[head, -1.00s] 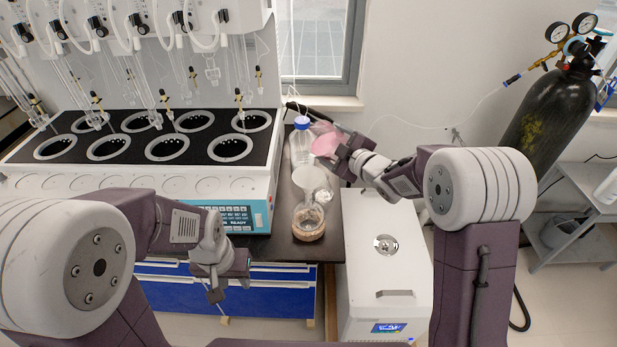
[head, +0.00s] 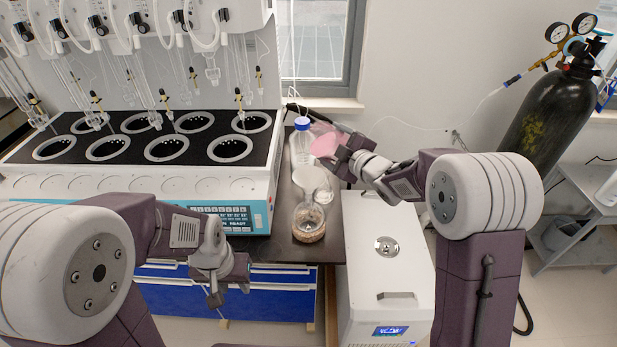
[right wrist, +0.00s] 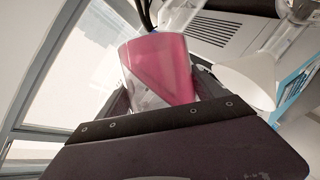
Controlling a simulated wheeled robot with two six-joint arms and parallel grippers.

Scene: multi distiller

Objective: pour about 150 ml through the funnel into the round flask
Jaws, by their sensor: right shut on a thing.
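My right gripper (head: 343,160) is shut on a clear beaker with pink liquid (head: 325,143), held above the dark bench near the funnel. In the right wrist view the pink beaker (right wrist: 160,72) sits between the fingers, and the pale funnel (right wrist: 248,80) is just right of it, apart in the picture. In the head view the funnel (head: 314,182) is faint above the round flask (head: 309,220), which stands on the bench with a brownish base or contents. Its seating in the flask neck is unclear. My left gripper (head: 215,296) hangs low in front of the blue drawers; its jaw opening is unclear.
A blue-capped bottle (head: 301,142) stands behind the funnel. The multi-position distiller (head: 150,190) fills the left. A white cabinet unit (head: 385,270) stands right of the bench, and a black gas cylinder (head: 550,125) is at far right.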

